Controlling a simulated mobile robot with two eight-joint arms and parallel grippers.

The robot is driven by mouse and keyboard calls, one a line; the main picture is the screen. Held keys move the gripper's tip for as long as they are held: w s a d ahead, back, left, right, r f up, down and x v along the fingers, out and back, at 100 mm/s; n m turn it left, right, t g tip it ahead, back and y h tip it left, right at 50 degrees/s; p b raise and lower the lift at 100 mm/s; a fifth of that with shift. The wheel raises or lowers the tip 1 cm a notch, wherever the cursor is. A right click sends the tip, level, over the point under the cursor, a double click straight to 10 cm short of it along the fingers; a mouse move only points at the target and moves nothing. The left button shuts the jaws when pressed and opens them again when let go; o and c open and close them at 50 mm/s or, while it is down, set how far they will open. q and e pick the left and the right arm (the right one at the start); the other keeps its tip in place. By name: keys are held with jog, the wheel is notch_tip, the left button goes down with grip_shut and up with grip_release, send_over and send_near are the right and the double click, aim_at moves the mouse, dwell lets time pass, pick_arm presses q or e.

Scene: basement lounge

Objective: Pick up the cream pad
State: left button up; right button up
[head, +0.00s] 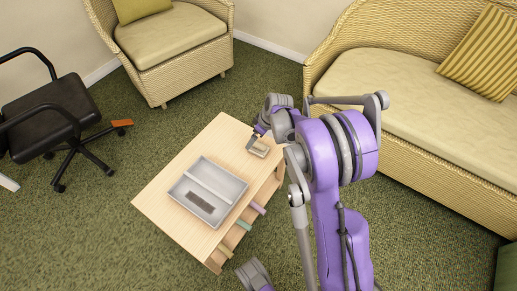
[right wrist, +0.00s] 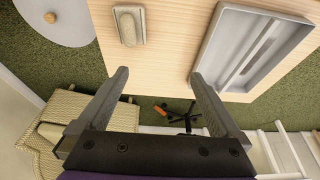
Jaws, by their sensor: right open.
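The cream pad (right wrist: 129,25) is a small beige block with a rounded raised part on top. It lies on the wooden table (right wrist: 172,20) in the right wrist view, to the left of the grey tray. In the head view, a beige piece that looks like the pad (head: 260,151) shows near the table's far right edge, partly covered by my right gripper. My right gripper (right wrist: 158,74) is open, with nothing between its fingers. The pad is beyond the fingertips, toward the left finger. My left gripper is not in view.
A grey tray (head: 232,183) with a dark brown item (head: 200,202) inside sits on the table (head: 160,189). Colored items stick out from the table's side. A wicker sofa (head: 405,140), wicker armchair (head: 178,80) and black office chair (head: 50,115) stand around it.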

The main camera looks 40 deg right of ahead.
send_near(260, 144)
jog(key=shift+n, duration=0.4)
jog(key=b+x, duration=0.2)
jog(key=x, duration=0.4)
jog(key=shift+w+a+f, duration=0.1)
jog(key=shift+a+f, duration=0.1)
jog(key=b+x, duration=0.1)
jog(key=x, duration=0.4)
jog(key=shift+d+b, duration=0.1)
jog(key=shift+b, duration=0.25)
jog(key=c, duration=1.2)
notch_tip(260, 144, up, 10)
jog(key=p, duration=0.3)
